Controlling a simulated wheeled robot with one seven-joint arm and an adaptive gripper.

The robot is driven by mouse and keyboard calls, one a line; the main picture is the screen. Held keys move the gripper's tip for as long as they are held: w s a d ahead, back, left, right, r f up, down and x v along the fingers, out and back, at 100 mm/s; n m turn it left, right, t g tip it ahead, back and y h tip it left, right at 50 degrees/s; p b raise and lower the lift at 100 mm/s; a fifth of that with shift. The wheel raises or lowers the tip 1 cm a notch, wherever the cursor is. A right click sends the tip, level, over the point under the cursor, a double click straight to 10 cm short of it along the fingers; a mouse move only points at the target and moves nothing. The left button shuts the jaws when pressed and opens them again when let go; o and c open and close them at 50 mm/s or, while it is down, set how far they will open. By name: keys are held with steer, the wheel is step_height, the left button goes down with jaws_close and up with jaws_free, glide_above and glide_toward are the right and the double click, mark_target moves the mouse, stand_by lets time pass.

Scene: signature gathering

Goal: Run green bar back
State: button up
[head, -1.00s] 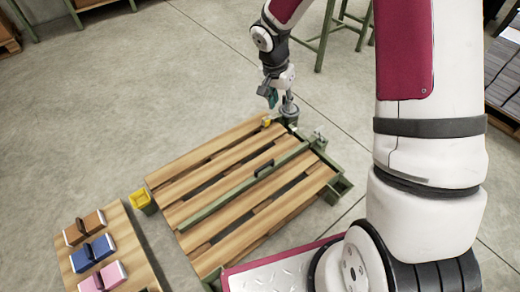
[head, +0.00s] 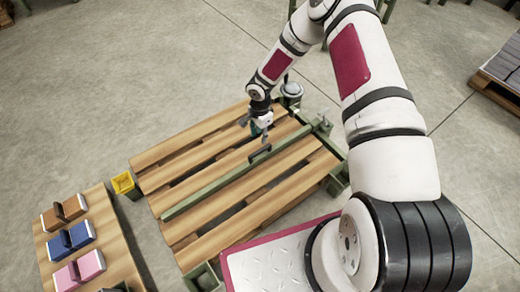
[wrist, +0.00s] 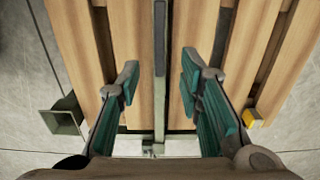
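The green bar (head: 220,182) lies lengthwise across the slatted wooden pallet (head: 165,180). A dark handle (head: 260,154) stands on top of the bar. My gripper (head: 257,130) is over the slats beside the handle, on its far side. In the wrist view my gripper (wrist: 160,66) is open, its two teal-padded fingers wide apart. The green bar (wrist: 160,105) runs between and beneath them, with bare slats showing on both sides. The fingers appear not to touch the bar. I cannot make out the handle clearly in the wrist view.
Green corner sockets, one (head: 203,278) near the front, edge the pallet. A round metal-topped post (head: 292,90) stands at its far corner. A wooden board (head: 105,245) holds brown, blue and pink handled blocks.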

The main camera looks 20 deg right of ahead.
mark_target(260, 151)
step_height(260, 151, down, 10)
steer(key=b, duration=0.3)
jaws_close()
